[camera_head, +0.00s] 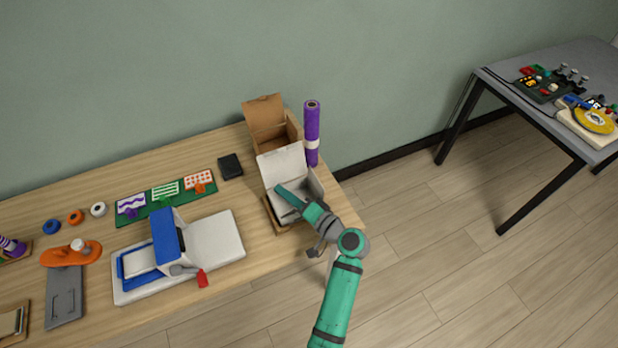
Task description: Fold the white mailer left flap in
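The white mailer (280,164) stands open near the right end of the wooden table, with its lid raised at the back. Its low body and right side show behind my arm. My gripper (284,202) reaches in from the lower right, over the mailer's front and left part. The teal hand covers much of the mailer's inside, and I cannot make out the left flap clearly. The fingers are small and partly merged with the hand, so I cannot tell whether they are apart. I see nothing held.
An open brown cardboard box (266,113) stands close behind the mailer, and a purple roll (312,130) stands upright at its right. A black block (230,166) lies to the left. A white and blue press (215,246) fills the table's front middle. The table's right edge is close.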

